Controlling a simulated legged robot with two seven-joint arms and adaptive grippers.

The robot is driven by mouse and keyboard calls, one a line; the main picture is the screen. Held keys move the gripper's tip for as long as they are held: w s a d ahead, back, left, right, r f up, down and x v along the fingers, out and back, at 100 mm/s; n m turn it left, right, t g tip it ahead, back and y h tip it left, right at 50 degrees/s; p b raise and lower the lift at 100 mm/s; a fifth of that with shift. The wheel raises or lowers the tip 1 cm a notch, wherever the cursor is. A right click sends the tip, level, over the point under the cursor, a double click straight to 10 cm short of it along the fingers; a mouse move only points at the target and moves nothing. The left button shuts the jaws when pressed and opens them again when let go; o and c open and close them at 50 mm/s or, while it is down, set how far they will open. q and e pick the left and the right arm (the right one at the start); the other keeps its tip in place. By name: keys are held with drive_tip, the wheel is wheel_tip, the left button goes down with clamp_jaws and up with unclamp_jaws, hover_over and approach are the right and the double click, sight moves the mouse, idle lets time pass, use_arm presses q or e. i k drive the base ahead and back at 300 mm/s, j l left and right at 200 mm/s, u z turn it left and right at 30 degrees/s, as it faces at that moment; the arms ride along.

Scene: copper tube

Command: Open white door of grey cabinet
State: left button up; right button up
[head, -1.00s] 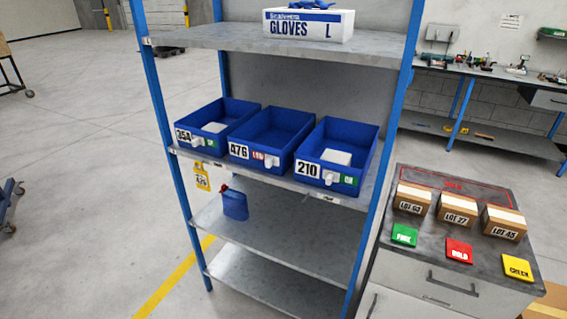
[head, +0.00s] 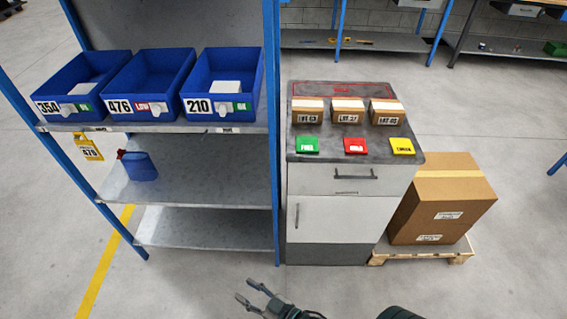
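The grey cabinet (head: 430,160) stands in the middle of the head view, just right of the blue shelf rack. Its white door (head: 340,219) is shut, below a white drawer (head: 330,181) with a dark horizontal handle. A dark vertical handle (head: 297,215) sits at the door's left edge. My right gripper (head: 252,290) is low in the view, in front of the cabinet and left of the door handle. Its two dark fingers are spread apart with nothing between them. It is apart from the door. My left gripper does not show.
The blue rack (head: 272,170) with blue bins (head: 222,104) stands directly left of the cabinet. A large cardboard box (head: 445,200) on a wooden pallet (head: 460,258) stands at its right. Small boxes (head: 347,117) and coloured cards lie on top. The floor (head: 190,285) in front is clear.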

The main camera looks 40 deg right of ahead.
sight(311, 219)
drive_tip(key=z, duration=1.85)
drive_tip(key=j+z, duration=0.2)
drive_tip(key=i+l, duration=0.05)
